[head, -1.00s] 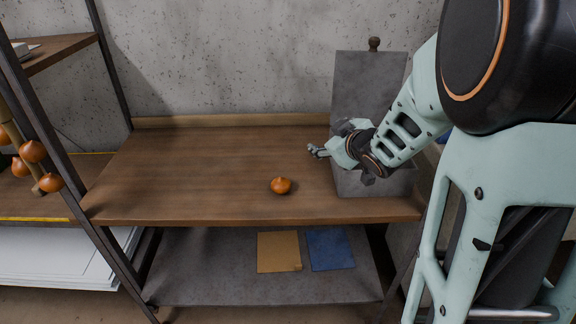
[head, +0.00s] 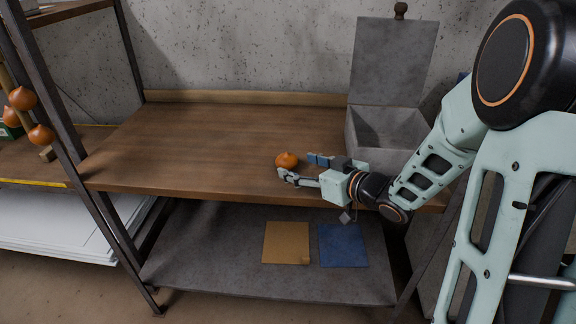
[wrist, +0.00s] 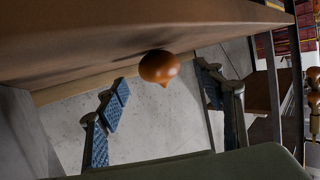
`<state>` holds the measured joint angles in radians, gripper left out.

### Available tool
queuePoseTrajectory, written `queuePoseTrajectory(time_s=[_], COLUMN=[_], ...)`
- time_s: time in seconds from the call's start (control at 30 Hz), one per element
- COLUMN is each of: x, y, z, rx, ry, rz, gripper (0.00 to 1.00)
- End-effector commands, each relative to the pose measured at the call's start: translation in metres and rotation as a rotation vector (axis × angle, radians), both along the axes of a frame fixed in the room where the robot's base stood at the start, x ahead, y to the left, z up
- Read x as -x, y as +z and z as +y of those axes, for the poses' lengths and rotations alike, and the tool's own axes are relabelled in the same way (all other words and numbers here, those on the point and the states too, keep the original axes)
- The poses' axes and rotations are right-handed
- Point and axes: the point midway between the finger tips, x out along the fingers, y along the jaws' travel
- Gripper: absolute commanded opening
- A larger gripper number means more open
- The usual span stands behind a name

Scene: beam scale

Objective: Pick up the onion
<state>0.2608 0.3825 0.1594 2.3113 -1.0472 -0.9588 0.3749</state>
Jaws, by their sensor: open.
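The orange-brown onion (head: 287,161) sits on the wooden tabletop (head: 200,145), near its front edge and right of its middle. My gripper (head: 302,168) reaches in from the right at tabletop height. It is open, with one finger near the front of the onion and the other behind and to its right. In the wrist view the onion (wrist: 159,67) shows between the two blue-padded fingers (wrist: 165,105), apart from both. Whether a finger touches it in the head view is hard to tell.
A grey box (head: 387,125) with its lid raised stands at the right of the table, behind my arm. The tabletop left of the onion is clear. A lower shelf holds a tan sheet (head: 286,243) and a blue sheet (head: 343,245). More onions (head: 40,135) hang at the left.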

Motion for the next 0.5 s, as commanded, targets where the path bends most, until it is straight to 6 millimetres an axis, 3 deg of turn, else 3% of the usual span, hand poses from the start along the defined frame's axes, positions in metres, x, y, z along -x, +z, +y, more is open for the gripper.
queuePoseTrajectory(time_s=[0.5], x=[-0.04], y=[-0.02], z=[0.037], rx=[0.002], ry=[0.002], rz=[0.0], gripper=[0.62])
